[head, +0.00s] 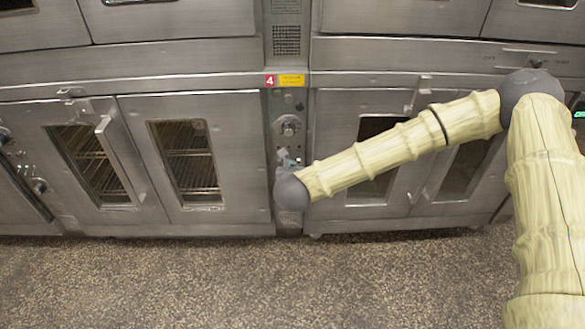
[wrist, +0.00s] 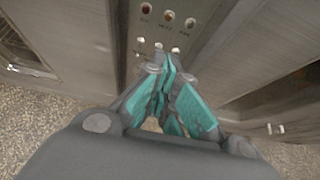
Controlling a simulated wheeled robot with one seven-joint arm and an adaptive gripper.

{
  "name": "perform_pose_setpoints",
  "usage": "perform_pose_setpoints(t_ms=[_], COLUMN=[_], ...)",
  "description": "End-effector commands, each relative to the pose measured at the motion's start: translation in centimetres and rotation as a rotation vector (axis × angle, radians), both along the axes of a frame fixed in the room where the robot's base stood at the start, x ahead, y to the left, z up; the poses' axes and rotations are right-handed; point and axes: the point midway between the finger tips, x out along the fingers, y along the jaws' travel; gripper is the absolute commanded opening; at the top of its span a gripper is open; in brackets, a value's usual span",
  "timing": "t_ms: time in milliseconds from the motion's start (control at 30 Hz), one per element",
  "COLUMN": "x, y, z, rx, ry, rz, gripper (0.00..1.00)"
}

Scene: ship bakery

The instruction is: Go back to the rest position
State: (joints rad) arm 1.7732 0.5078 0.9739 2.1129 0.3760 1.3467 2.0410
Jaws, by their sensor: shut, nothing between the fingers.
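My gripper (wrist: 168,75) has teal pads and shows in the wrist view with its fingertips together and nothing between them. It points at a narrow metal control panel (wrist: 150,30) with small round lamps or buttons. I cannot tell if the fingertips touch the panel. In the head view my arm reaches from the right to the control panel (head: 287,110) between the ovens. The gripper there is mostly hidden behind my wrist joint.
Steel ovens with windowed doors stand left (head: 190,125) and right (head: 335,130) of the panel, with door handles sticking out. More ovens (head: 170,18) sit above. The speckled floor (head: 250,285) in front is clear.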

Motion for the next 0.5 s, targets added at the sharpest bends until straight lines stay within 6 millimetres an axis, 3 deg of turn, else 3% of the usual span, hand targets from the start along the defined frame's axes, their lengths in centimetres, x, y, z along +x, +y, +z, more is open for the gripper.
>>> perform_pose_setpoints(t_ms=[500], x=[-0.59], y=[0.58], z=[0.79], rx=[0.000], ry=[0.001], rz=[0.007], gripper=[0.00])
